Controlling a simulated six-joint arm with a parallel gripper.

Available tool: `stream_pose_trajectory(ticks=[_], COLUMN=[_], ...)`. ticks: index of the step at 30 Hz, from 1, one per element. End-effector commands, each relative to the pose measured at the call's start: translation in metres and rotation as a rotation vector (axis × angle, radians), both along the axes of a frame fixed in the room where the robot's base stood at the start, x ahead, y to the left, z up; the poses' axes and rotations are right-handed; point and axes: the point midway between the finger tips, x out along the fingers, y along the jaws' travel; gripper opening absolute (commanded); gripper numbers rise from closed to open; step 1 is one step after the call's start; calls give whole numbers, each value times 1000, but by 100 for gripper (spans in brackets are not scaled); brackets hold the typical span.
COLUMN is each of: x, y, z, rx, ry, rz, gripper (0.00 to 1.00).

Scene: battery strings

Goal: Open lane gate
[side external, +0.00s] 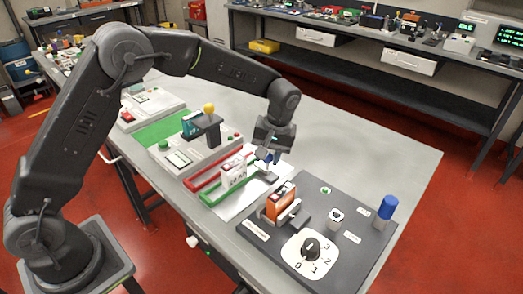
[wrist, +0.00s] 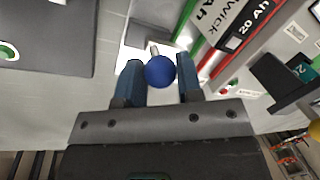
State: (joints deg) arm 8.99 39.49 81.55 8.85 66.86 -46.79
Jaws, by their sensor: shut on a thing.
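The lane gate's handle appears to be a blue ball knob (wrist: 160,72) on a short metal stem. My gripper (wrist: 160,80) is shut on this knob, one blue-padded finger on each side of it. In the side view my gripper (side external: 266,153) points down at the end of the lane, where a bit of blue (side external: 275,158) shows beside the fingers. The lane has a red rail (side external: 203,181) and a green rail (side external: 213,198).
A dark panel (side external: 345,266) at the front right carries an orange battery (side external: 281,202), a dial (side external: 310,247) and a blue cylinder (side external: 388,207). A grey box with a yellow-knobbed lever (side external: 209,110) stands behind the lane. The table right of my gripper is clear.

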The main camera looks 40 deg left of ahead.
Motion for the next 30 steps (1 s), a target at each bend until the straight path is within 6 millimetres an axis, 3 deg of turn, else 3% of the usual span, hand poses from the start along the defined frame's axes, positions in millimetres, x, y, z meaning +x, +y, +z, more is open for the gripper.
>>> stream_pose_trajectory(ticks=[4, 12, 13, 15, 24, 30], x=[0, 0, 0, 0, 1, 4], y=[-24, -28, -28, -28, -27, -31], z=[1, 1, 1, 1, 3, 29], rx=[-3, -7, -7, -6, -4, -4], ry=[-3, -5, -6, -5, -5, -8], rz=[-3, 0, 0, -1, 0, -1], gripper=[0, 0, 36, 43, 43, 43])
